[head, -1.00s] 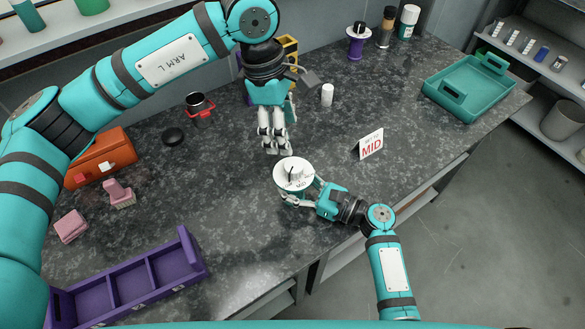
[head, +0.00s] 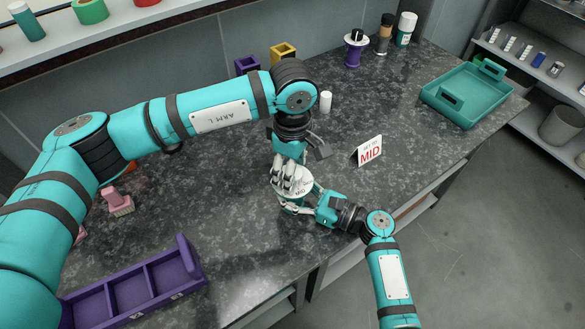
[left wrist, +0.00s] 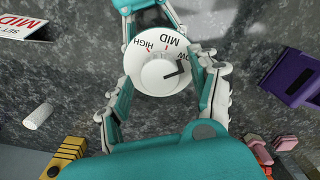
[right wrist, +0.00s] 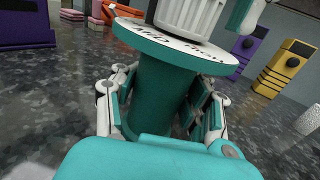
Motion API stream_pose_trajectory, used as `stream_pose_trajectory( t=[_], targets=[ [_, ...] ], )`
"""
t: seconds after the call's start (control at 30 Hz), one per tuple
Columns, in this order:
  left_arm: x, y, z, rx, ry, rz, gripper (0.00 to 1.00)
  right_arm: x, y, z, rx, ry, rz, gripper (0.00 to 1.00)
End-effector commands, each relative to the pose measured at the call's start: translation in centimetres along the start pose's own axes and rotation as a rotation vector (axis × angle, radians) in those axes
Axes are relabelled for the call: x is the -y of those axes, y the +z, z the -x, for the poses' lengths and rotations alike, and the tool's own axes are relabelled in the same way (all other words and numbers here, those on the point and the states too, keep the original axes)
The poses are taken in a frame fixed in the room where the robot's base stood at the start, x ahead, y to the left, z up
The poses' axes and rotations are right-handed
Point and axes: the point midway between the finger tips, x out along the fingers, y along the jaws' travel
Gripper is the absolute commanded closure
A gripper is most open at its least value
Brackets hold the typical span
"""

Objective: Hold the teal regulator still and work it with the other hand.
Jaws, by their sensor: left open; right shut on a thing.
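The teal regulator has a teal round body (right wrist: 157,85) and a white dial plate (right wrist: 168,40) marked LOW, MID and HIGH. A white ribbed knob (right wrist: 187,14) stands on top. In the left wrist view the knob (left wrist: 165,73) has a black pointer mark towards LOW. My right gripper (head: 302,205) is shut around the body on the counter. My left gripper (head: 290,180) is open above the dial, pointing down, with its fingers on either side of the knob; contact cannot be told. A card (head: 369,152) reading "SET TO MID" stands behind, to the right.
A purple compartment tray (head: 130,290) lies at the front left, and a teal tray (head: 470,95) at the back right. A small white cylinder (head: 325,101) stands behind my left gripper. Pink blocks are at left. The counter right of the card is clear.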

Motion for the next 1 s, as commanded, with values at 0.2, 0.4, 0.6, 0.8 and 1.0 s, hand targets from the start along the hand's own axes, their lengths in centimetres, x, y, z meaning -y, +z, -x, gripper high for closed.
stream_pose_trajectory(
  t=[0.2, 0.4, 0.6, 0.8, 1.0],
  targets=[
    [0.0, 0.01, -0.46, 0.0, 0.001, 0.0, 0.37, 0.01, -0.04, 0.03, -0.001, -0.001, 0.0, 1.0],
    [0.0, 0.01, -0.43, 0.0, 0.001, 0.0, 0.46, 0.02, -0.05, 0.03, -0.001, -0.001, 0.0, 1.0],
    [0.0, 0.01, -0.41, 0.0, 0.001, 0.0, 0.73, 0.02, -0.04, 0.03, -0.001, -0.001, 0.0, 1.0],
    [-0.01, 0.01, -0.39, 0.0, 0.001, 0.0, 0.93, 0.02, -0.05, 0.03, -0.001, -0.001, 0.0, 1.0],
    [-0.02, 0.01, -0.37, 0.0, 0.001, 0.021, 0.93, 0.02, -0.05, 0.03, -0.001, -0.001, 0.0, 1.0]
  ],
)
